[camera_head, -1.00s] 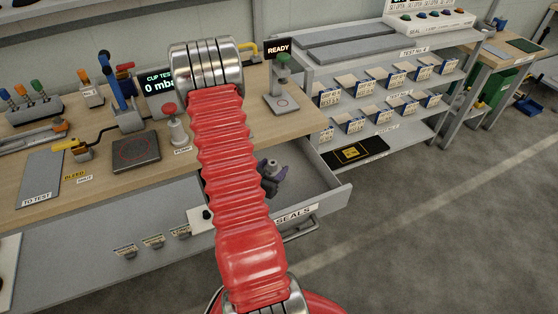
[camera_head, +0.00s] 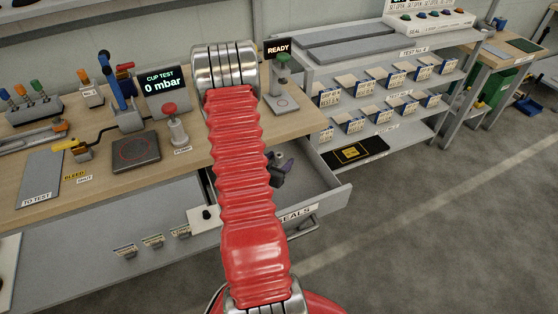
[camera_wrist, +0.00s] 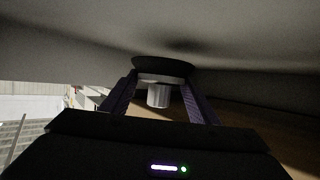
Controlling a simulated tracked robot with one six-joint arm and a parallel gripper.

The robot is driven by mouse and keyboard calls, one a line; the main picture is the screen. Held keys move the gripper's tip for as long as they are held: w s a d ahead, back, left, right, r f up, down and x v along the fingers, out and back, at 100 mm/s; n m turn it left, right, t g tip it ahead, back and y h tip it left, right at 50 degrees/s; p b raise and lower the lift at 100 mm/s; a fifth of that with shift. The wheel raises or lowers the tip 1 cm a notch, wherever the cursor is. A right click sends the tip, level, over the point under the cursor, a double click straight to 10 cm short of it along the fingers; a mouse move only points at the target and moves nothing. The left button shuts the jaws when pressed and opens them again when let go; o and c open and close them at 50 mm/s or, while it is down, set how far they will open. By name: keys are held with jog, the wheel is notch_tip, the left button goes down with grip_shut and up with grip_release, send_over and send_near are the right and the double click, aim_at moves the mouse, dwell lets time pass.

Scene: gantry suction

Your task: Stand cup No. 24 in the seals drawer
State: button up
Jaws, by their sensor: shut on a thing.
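The seals drawer (camera_head: 318,190) is pulled open below the bench, with the SEALS label on its front. My gripper (camera_head: 280,172) is over or inside the drawer opening, partly hidden behind my red arm; its exact height is unclear. In the wrist view my gripper (camera_wrist: 160,82) is shut on a suction cup (camera_wrist: 160,65), with a dark round lip and a pale grey fitting between the two fingers. No number is readable on the cup. I cannot tell whether the cup touches the drawer floor.
The bench holds a cup test display (camera_head: 164,88) reading 0 mbar, a red-knobbed post (camera_head: 177,130) and a stand with a READY sign (camera_head: 278,47). A shelf rack (camera_head: 390,75) with small boxes stands right of the drawer. Grey floor lies open at the lower right.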

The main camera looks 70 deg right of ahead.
jog(key=shift+f, duration=0.6)
jog(key=o, duration=1.2)
jog(key=shift+r, duration=0.2)
jog(key=shift+a+r, duration=0.1)
jog(key=shift+r, duration=0.4)
jog(key=v, duration=0.7)
jog(key=shift+a, duration=0.2)
